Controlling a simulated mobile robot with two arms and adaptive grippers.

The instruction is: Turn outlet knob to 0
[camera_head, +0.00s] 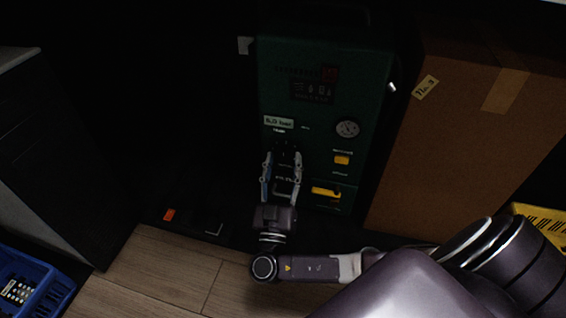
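The dark green machine (325,65) stands upright in the middle, its front panel facing me. My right gripper (284,158) is up against the lower left of this panel, below the small display (279,122), which seems to read 0.0 bar. Its two fingers are apart, one on each side of a dark spot where a black knob seems to be. The outlet knob itself is mostly hidden by the gripper and shadow, so its setting cannot be read. Whether the fingers touch it is unclear. My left gripper is not in view.
The panel also has a round gauge (347,128), a yellow switch (342,160) and a yellow handle (326,192). A large brown box (470,130) stands close on the right. A blue crate (38,285) is at the lower left. Wooden floor (170,270) is clear in front.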

